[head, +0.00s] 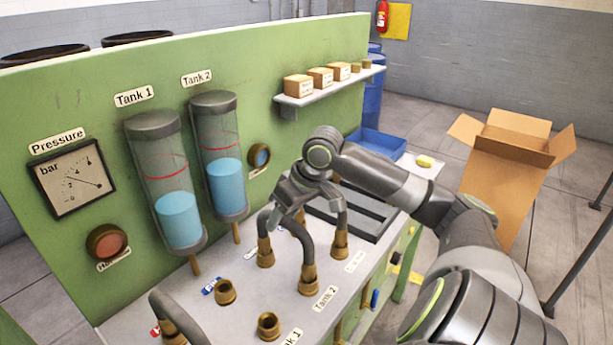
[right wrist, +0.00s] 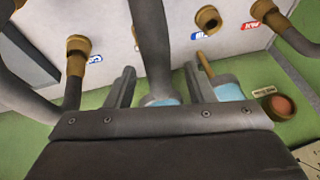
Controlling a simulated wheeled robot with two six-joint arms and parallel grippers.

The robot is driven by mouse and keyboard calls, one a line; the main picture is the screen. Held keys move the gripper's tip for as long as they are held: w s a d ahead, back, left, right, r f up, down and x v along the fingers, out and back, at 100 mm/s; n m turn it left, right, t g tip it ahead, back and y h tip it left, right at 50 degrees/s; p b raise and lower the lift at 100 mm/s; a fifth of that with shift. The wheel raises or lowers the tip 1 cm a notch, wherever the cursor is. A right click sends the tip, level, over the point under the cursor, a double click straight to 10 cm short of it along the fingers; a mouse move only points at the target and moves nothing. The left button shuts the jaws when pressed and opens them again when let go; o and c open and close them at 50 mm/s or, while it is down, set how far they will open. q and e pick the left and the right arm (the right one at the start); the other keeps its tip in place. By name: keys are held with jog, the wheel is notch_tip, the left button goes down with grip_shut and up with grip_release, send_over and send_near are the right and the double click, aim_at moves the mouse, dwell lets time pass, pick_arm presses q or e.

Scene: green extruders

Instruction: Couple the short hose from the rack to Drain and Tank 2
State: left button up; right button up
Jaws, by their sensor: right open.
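A grey hose (head: 299,232) arches down to a brass end (head: 308,280) on the bench beside the Tank 2 label (head: 325,297). Another brass end (head: 265,252) under grey hose stands just behind it, and a third (head: 340,243) stands to the right. The gripper hides how these pieces join. My right gripper (head: 288,208) is open at the top of the hoses. In the right wrist view, a grey hose (right wrist: 150,35) runs between the open fingers of this gripper (right wrist: 157,85); contact cannot be told. The label near the right-hand end is unreadable. My left gripper is out of view.
Empty brass sockets (head: 225,291) and (head: 268,325) stand on the bench front. Another hose (head: 174,310) is at lower left. The green panel (head: 260,105) with glass tanks rises behind. A dark slotted rack (head: 378,212) lies right of the hoses, partly behind my arm.

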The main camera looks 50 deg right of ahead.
jog(key=p+v, duration=1)
jog(key=v, duration=0.4)
dwell(0.6)
jog(key=shift+d, duration=0.1)
